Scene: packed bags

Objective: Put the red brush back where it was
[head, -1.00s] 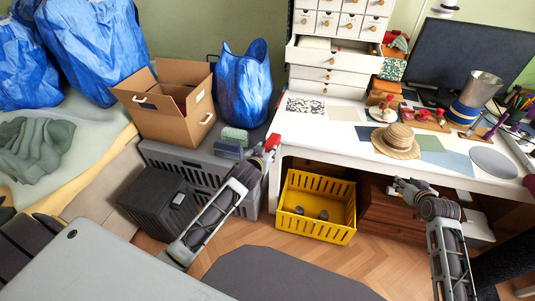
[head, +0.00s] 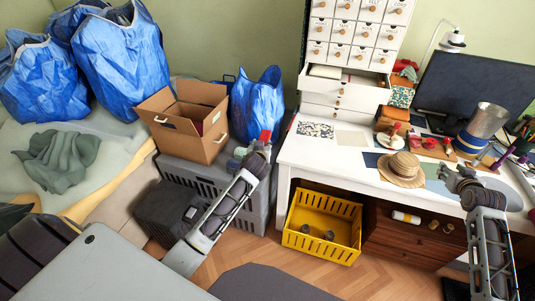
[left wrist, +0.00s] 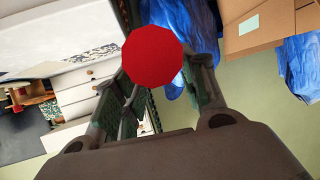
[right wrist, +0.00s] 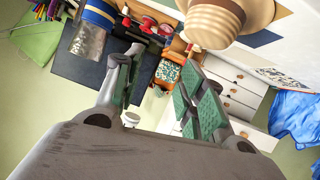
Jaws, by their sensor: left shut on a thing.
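The red brush (head: 265,136) is in my left gripper (head: 261,147), in front of the blue bag and left of the desk's corner. In the left wrist view the brush shows as a round red end (left wrist: 152,55) between the fingers; the rest of it is hidden.
The white desk (head: 330,165) holds a straw hat (head: 402,170) and a cabinet with a pulled-out drawer (head: 345,82). A blue bag (head: 256,105) and an open cardboard box (head: 178,138) stand on a grey crate (head: 262,205). A yellow crate (head: 300,240) is on the floor.

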